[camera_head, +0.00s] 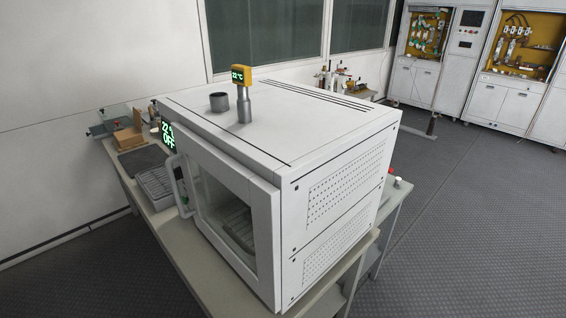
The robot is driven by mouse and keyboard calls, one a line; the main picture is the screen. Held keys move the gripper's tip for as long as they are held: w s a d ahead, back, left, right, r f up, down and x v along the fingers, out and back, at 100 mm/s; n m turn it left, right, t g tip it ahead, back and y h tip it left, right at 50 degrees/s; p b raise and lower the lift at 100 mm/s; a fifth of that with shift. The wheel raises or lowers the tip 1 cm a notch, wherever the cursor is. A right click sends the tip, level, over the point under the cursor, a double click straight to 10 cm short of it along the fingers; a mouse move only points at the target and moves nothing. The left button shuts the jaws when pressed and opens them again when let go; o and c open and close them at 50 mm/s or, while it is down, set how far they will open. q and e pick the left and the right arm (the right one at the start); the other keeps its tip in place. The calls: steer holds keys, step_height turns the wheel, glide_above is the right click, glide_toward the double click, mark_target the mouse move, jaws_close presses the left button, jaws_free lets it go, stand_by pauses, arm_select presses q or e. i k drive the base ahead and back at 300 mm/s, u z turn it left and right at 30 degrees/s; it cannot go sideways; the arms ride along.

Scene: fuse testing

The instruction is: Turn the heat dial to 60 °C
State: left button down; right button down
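A large white oven-like chamber (340,165) stands on a bench, with a glass door (228,215) on its front that looks shut. A vertical handle (178,185) is on the door's left side. A black display (168,136) beyond the door's left edge reads 22 °C and OFF in green. A yellow sensor head (241,76) on a metal post on the roof also shows about 22 °C. I cannot make out the heat dial; the control face is turned away or hidden behind the door edge. Neither of my grippers is in view.
The bench (190,262) holds a grey tray (155,186) left of the chamber, with a brown box (128,139) and small items behind it. White cabinets (487,103) stand at the back right. The dark floor at the right is clear.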

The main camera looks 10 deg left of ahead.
mark_target(178, 175)
steer(key=u, duration=0.6)
steer(key=k, duration=1.35)
steer(key=u, duration=1)
steer(key=i, duration=1.5)
steer(key=z, duration=0.95)
steer(key=i, duration=0.6)
steer(key=z, duration=0.75)
